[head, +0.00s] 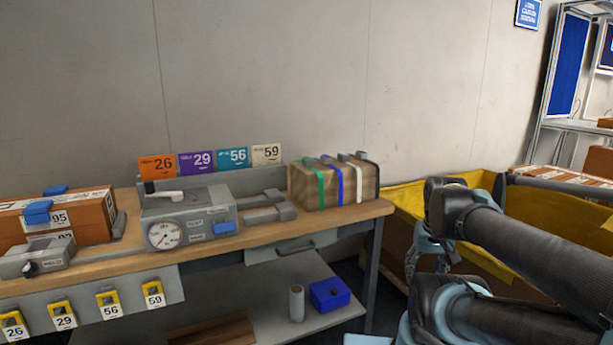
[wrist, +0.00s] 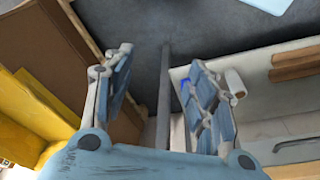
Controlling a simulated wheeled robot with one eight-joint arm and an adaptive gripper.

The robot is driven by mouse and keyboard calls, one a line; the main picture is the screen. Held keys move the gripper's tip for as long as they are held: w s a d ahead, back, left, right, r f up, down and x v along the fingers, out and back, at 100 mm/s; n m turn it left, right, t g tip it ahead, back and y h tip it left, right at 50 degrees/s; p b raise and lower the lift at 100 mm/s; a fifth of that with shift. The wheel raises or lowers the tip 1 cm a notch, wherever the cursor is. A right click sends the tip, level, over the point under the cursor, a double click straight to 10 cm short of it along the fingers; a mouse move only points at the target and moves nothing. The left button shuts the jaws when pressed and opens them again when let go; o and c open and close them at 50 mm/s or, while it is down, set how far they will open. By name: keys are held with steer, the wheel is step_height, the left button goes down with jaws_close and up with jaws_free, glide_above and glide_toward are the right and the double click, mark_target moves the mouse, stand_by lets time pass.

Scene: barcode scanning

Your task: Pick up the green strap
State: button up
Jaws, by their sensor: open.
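The green strap (head: 320,186) lies over a brown wooden block (head: 304,190) at the right end of the workbench in the head view. It is the leftmost of several straps there, beside a blue strap (head: 335,184) and a white strap (head: 355,181). My gripper (head: 430,262) hangs to the right of the bench, below the bench top and in front of the yellow bin. In the wrist view my gripper (wrist: 160,90) is open and empty, its fingers spread above the grey floor. The green strap is not visible in the wrist view.
The workbench (head: 345,214) holds a grey gauge device (head: 190,217) and a cardboard box (head: 65,218). A yellow bin (head: 405,198) stands right of the bench. A blue box (head: 329,294) and a white cylinder (head: 296,302) sit on the lower shelf.

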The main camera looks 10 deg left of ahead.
steer(key=w+a+r+n, duration=0.2)
steer(key=w+a+r, duration=0.3)
steer(key=w+r, duration=0.55)
step_height(320, 180, up, 26)
steer(key=n+t+y, duration=0.1)
steer(key=n+y, duration=0.1)
steer(key=n, duration=0.2)
glide_above(308, 159)
steer(key=s+d, duration=0.4)
steer(key=s, duration=0.1)
steer(key=x, duration=1.1)
steer(key=a+x, duration=0.1)
steer(key=x, duration=0.4)
steer(key=shift+w+a+f, duration=0.1)
steer(key=shift+w+f, duration=0.1)
steer(key=shift+w, duration=0.25)
steer(key=shift+c, duration=0.3)
jaws_close()
